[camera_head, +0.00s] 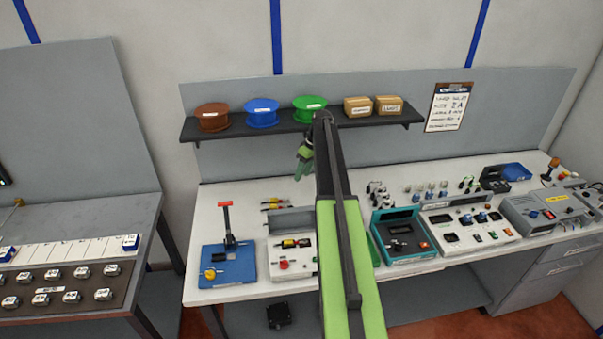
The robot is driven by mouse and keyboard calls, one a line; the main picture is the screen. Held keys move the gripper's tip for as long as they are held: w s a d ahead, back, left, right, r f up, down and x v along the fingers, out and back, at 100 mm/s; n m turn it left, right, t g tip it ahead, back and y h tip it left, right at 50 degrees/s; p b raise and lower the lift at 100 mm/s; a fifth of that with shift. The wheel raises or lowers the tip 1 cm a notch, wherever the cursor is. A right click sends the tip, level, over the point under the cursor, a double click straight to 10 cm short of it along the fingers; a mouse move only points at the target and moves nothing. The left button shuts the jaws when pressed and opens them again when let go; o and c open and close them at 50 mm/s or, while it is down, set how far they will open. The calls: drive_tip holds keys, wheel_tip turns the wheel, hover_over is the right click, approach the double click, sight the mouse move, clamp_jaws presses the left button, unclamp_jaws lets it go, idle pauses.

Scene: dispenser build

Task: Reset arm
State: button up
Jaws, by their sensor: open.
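My arm reaches forward from the bottom middle of the head view over the workbench. My gripper (302,172) hangs from the arm's far end, left of the upper link and below the shelf's front edge. It is open and seems empty. It is small in the picture, and the arm partly covers the area beside it.
A long bench (190,285) holds a blue lever press (228,268), a teal device (402,240) and several instruments. Above it, a dark shelf (235,131) bears brown (212,118), blue (262,113) and green (310,108) spools. A grey table (105,215) stands left.

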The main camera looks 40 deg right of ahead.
idle(0.3)
drive_tip(key=w+a+f+n+b, duration=0.15)
drive_tip(key=a+f+b, duration=0.25)
drive_tip(key=a, duration=0.4)
drive_tip(key=w+a+f+n+b, duration=0.1)
drive_tip(key=w+a+f+b, duration=0.25)
drive_tip(key=a, duration=0.55)
drive_tip(key=shift+g+h, duration=0.8)
drive_tip(key=shift+g, duration=0.1)
drive_tip(key=s+a+f+b, duration=0.3)
drive_tip(key=s+a, duration=0.3)
drive_tip(key=a, duration=0.3)
drive_tip(key=s+a+f+b, duration=0.4)
drive_tip(key=s+a+f, duration=0.1)
drive_tip(key=a, duration=0.4)
drive_tip(key=s+a+f+b, duration=0.4)
drive_tip(key=s+a, duration=0.3)
drive_tip(key=a, duration=0.1)
drive_tip(key=shift+a+f, duration=0.2)
drive_tip(key=shift+a, duration=0.2)
drive_tip(key=s+d+m+h, duration=0.1)
drive_tip(key=s+m, duration=0.5)
drive_tip(key=s, duration=0.1)
